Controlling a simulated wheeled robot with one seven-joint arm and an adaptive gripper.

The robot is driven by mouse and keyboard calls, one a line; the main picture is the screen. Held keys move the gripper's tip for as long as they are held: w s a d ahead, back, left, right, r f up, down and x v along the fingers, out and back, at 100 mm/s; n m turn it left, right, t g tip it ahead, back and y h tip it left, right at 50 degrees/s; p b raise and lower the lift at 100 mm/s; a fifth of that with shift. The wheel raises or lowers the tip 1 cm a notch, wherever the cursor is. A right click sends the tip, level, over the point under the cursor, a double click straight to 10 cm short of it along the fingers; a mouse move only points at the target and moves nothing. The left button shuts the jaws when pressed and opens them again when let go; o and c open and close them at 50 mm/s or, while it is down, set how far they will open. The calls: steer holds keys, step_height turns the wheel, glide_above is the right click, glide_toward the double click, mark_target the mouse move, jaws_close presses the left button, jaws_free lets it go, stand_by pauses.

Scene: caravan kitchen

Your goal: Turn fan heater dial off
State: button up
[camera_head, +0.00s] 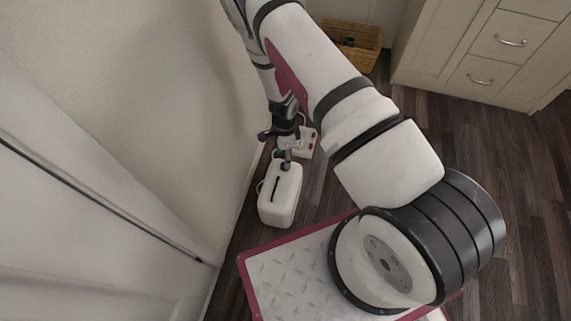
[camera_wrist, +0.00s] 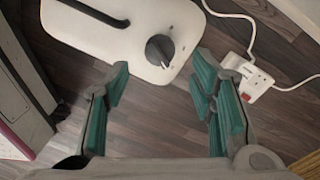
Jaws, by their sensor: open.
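The white fan heater (camera_head: 281,196) stands on the floor near the wall in the head view. In the wrist view the heater (camera_wrist: 95,38) fills the top, with its dark round dial (camera_wrist: 159,50) on the top face. My gripper (camera_wrist: 160,95) is open and empty, its two teal-padded fingers spread apart below the dial in the picture. The dial lies beyond the fingertips, roughly centred between them, and no finger touches it. In the head view my gripper (camera_head: 286,158) is above the far end of the heater, and the dial is hidden there.
A white power strip (camera_wrist: 254,82) with a cable lies on the floor beside the heater; it also shows in the head view (camera_head: 306,142). A wicker basket (camera_head: 352,45) stands at the back by cream drawers (camera_head: 497,45). The wall is close on the left. Dark wood floor is clear at right.

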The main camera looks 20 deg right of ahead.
steer(key=shift+s+f+b, duration=0.2)
steer(key=shift+f+b, duration=0.4)
steer(key=shift+f, duration=1.65)
steer(key=c, duration=1.2)
